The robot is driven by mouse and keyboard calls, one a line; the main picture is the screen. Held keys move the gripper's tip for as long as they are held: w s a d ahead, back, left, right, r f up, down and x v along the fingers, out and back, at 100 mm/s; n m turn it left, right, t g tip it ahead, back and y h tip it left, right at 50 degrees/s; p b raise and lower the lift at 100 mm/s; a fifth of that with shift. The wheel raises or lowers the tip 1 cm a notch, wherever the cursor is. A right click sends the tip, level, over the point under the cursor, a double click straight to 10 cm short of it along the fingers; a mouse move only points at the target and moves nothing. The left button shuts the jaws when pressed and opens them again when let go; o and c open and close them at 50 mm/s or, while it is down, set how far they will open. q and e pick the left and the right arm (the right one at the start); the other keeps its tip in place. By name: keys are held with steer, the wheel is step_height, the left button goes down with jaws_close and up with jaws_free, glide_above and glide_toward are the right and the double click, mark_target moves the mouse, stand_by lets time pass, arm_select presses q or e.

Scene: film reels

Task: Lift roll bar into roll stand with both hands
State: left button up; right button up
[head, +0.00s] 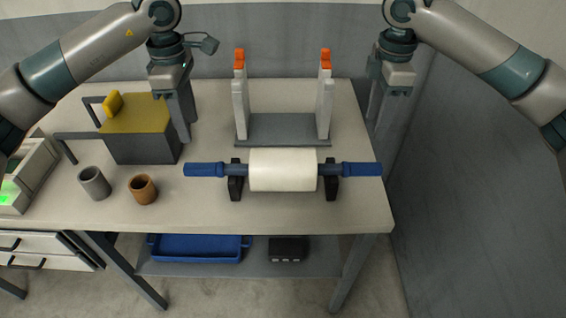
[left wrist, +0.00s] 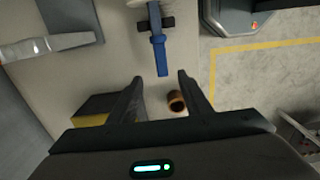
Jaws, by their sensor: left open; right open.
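The roll bar, a white roll (head: 283,170) with blue end handles (head: 205,169), lies level on two black supports (head: 331,186) near the table's front. The roll stand (head: 283,128) is behind it, with a grey base and two white uprights with orange tops; nothing sits in it. My left gripper (head: 188,140) is open and empty, above the table, up and left of the left handle. The left wrist view shows the blue handle (left wrist: 160,54) ahead, beyond the fingers. My right gripper (head: 372,125) is open and empty, right of the stand and above the right handle.
A dark box with a yellow top (head: 140,115) stands at the left, close to my left gripper. A grey cup (head: 94,182) and a brown cup (head: 143,189) stand left of the roll bar. A grey wall (head: 480,180) rises right of the table (head: 290,215).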

mark_target(200, 165)
arm_select(q)
steer(key=shift+s+r, duration=0.15)
steer(key=shift+s, duration=0.05)
arm_select(e)
steer(key=shift+s+r, duration=0.1)
steer(key=shift+s, duration=0.1)
arm_select(q)
step_height(200, 165, down, 18)
steer(key=shift+r, duration=0.2)
arm_select(e)
step_height(200, 165, down, 18)
steer(key=shift+r, duration=0.25)
arm_select(q)
jaws_close()
arm_select(e)
jaws_close()
arm_select(q)
steer(key=shift+w+r, duration=0.15)
arm_select(e)
steer(key=shift+w+r, duration=0.1)
stand_by(0.4)
